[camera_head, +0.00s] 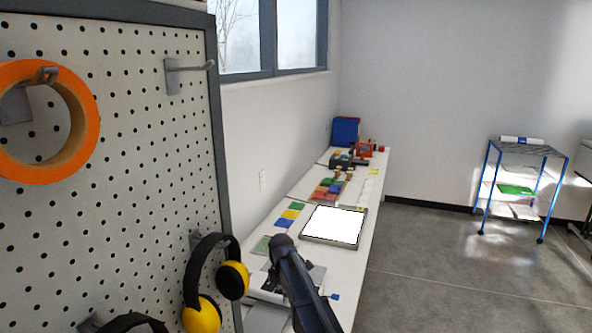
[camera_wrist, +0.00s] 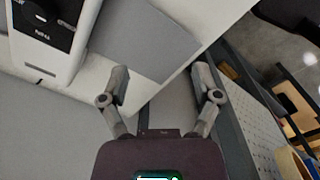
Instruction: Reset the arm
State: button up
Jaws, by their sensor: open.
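My arm reaches up from the bottom of the head view in front of a long white table (camera_head: 352,268); the fingers cannot be made out there. In the wrist view my gripper (camera_wrist: 160,85) has its two grey fingers spread wide with nothing between them. Beyond the fingertips lies a flat grey panel (camera_wrist: 150,38) on a white surface. A white device with a black dial (camera_wrist: 36,48) stands at the upper left of the wrist view.
A pegboard (camera_head: 120,130) with an orange tape roll (camera_head: 88,125) and yellow-black earmuffs (camera_head: 233,280) stands close on the left. The table holds a bright white panel (camera_head: 333,226) and several coloured pieces. A blue-framed cart (camera_head: 520,152) stands at right. Floor (camera_head: 440,260) between is clear.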

jog(key=s+d+f+m+b, duration=0.4)
jog(key=s+d+m, duration=0.6)
jog(key=s+m, duration=0.1)
jog(key=s+d+f+m+b, duration=0.5)
jog(key=s+d+m, duration=0.5)
jog(key=s, duration=0.3)
jog(key=shift+s+d+f+m, duration=0.15)
jog(key=shift+s+d+m, duration=0.25)
jog(key=shift+d, duration=0.3)
jog(key=c, duration=0.3)
jog(key=shift+s, duration=0.15)
jog(key=shift+c, duration=0.2)
